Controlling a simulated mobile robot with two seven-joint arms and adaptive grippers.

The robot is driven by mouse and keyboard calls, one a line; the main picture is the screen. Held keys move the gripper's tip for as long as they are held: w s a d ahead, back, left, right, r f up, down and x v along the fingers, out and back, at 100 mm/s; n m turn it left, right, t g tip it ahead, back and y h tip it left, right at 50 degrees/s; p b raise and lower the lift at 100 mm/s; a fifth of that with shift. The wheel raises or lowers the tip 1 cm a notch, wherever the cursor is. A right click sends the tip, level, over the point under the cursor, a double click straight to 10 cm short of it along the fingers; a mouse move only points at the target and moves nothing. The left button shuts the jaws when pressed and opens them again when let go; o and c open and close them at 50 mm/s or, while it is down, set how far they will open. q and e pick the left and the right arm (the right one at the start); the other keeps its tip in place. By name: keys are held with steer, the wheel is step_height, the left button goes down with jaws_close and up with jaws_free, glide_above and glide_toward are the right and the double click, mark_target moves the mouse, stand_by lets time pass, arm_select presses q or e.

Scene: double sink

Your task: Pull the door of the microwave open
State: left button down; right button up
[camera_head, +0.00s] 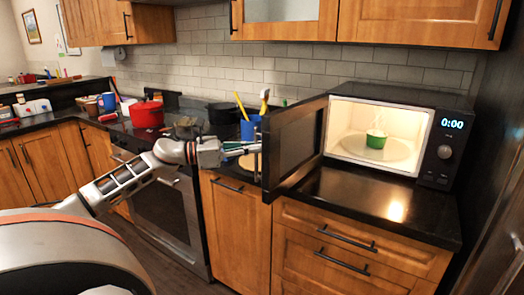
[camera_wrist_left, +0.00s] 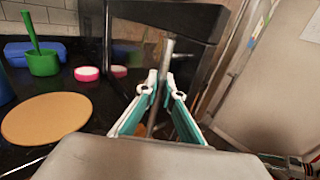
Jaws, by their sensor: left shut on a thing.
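The black microwave (camera_head: 462,125) stands on the counter at the right, lit inside, its clock reading 0:00. Its door (camera_head: 298,138) stands open, swung out to the left of the cavity. A green cup (camera_head: 376,141) sits on the turntable inside. My left gripper (camera_head: 257,153) is at the door's outer edge. In the left wrist view its fingers (camera_wrist_left: 162,88) are shut around the grey metal door handle (camera_wrist_left: 166,62), with the dark door (camera_wrist_left: 185,20) behind. The contact itself is small in the head view.
A blue utensil holder (camera_head: 250,130) stands behind my left gripper. A round tan board (camera_wrist_left: 45,118) and a green pot (camera_wrist_left: 43,64) lie on the counter beside it. A red pot (camera_head: 147,113) is on the stove. The counter before the microwave (camera_head: 375,195) is clear.

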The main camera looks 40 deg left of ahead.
steer(key=shift+f, duration=0.1)
arm_select(q)
steer(key=c, duration=2.2)
jaws_free()
steer(key=shift+c, duration=0.2)
steer(key=shift+o, duration=0.3)
arm_select(e)
steer(key=shift+s+f, duration=0.1)
steer(key=shift+f, duration=0.05)
steer(key=shift+s+d, duration=0.1)
steer(key=shift+s, duration=0.05)
arm_select(q)
steer(key=shift+s+a, duration=0.1)
steer(key=v, duration=1.1)
steer(key=shift+s+a, duration=0.2)
steer(key=shift+s, duration=0.15)
steer(key=shift+f, duration=0.1)
